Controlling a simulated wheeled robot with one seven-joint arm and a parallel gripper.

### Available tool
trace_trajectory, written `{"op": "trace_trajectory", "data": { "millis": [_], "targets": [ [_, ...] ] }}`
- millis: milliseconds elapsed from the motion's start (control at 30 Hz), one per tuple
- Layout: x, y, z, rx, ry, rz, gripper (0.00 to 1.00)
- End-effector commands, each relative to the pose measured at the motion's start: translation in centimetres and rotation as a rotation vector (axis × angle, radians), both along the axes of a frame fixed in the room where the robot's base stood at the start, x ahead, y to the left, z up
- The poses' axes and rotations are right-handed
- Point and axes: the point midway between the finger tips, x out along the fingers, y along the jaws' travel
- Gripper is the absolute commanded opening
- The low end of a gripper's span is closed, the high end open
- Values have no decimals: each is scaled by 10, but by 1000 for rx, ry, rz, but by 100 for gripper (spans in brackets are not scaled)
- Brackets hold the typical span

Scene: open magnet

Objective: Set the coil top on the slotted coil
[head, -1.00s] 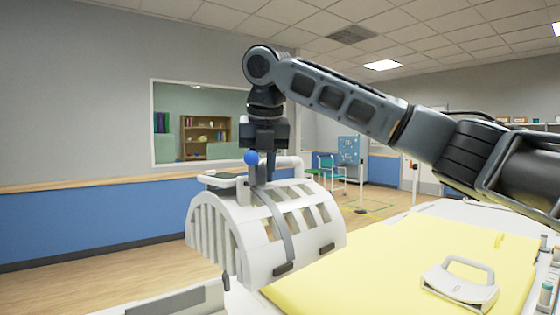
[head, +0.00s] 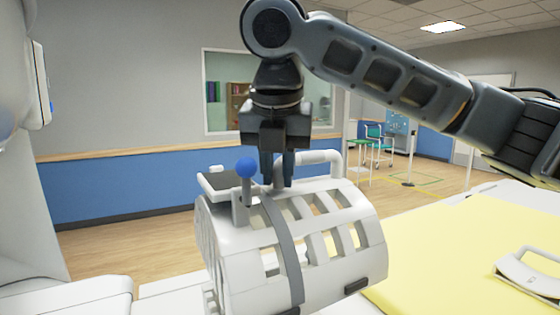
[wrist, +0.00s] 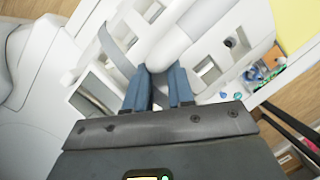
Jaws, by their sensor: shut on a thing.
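The coil top (head: 330,235) is a white arched shell with slots, a grey strap, a blue knob and a raised handle. My gripper (head: 277,184) points down and is shut on the white handle at its crown. In the wrist view my gripper (wrist: 160,90) has its blue-grey fingers on either side of this white handle bar, with the slotted shell (wrist: 205,65) below. The shell hangs roughly level, its lower edge near the bottom of the head view. I cannot make out the slotted coil as a separate piece; it may be hidden or out of frame.
A yellow mat (head: 430,245) covers the table at the right, with a white handled piece (head: 530,270) on it. The white magnet housing (head: 40,180) rises at the far left. White table surface (head: 70,295) shows at the lower left. Small coloured items (wrist: 262,75) show in the wrist view.

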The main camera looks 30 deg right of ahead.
Motion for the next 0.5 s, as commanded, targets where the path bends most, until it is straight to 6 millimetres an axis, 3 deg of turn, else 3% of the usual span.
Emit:
{"op": "trace_trajectory", "data": {
  "millis": [500],
  "targets": [
    [0,-1,-49,1,-4,0,0]
  ]
}}
